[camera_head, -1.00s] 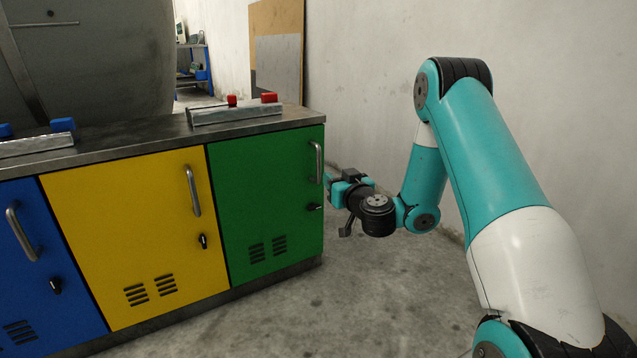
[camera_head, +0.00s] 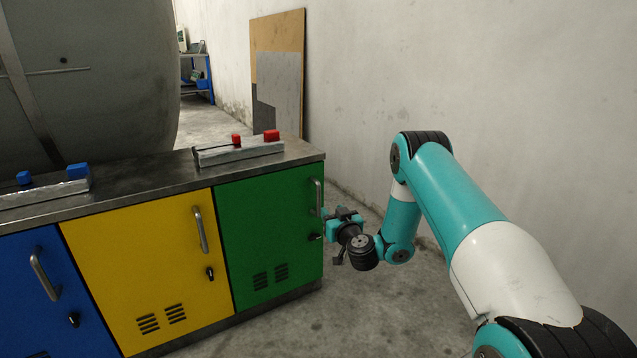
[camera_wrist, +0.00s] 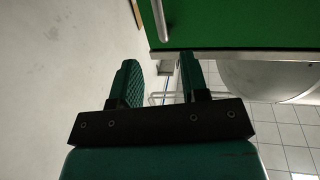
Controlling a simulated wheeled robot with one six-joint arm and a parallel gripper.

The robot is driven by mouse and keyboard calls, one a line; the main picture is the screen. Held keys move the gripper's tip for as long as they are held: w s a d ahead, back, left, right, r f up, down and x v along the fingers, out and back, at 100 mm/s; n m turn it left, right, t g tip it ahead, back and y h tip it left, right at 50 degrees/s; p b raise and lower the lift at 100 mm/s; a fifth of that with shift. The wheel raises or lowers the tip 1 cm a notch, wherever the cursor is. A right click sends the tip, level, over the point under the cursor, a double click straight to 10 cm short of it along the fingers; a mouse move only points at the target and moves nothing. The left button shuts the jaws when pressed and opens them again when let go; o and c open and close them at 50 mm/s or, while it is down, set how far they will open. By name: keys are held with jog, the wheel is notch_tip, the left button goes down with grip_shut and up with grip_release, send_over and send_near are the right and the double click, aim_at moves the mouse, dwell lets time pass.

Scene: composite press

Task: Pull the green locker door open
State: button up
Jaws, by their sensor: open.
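The green locker door (camera_head: 268,225) is the right-hand door of the cabinet and looks shut, flush with the front. Its upright metal handle (camera_head: 318,196) is near its right edge, with a small black latch (camera_head: 315,237) below. My gripper (camera_head: 329,214) is just right of the handle, at about its lower end. In the wrist view the two fingers of my gripper (camera_wrist: 157,66) are apart with nothing between them. The handle (camera_wrist: 161,20) shows beyond the fingertips, against the green door (camera_wrist: 240,22). I cannot tell whether a finger touches it.
A yellow door (camera_head: 150,265) and a blue door (camera_head: 50,300) are to the left in the same cabinet. The metal worktop (camera_head: 130,190) carries a bar with red blocks (camera_head: 240,152). A bare wall (camera_head: 440,70) stands on the right. The concrete floor before the green door is clear.

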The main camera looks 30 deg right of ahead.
aim_at(319, 196)
jog(key=p+x, duration=0.1)
jog(key=x, duration=0.9)
jog(key=shift+w+f, duration=0.15)
jog(key=shift+w, duration=0.25)
jog(key=shift+w+d, duration=0.25)
jog(key=shift+w, duration=0.35)
grip_shut()
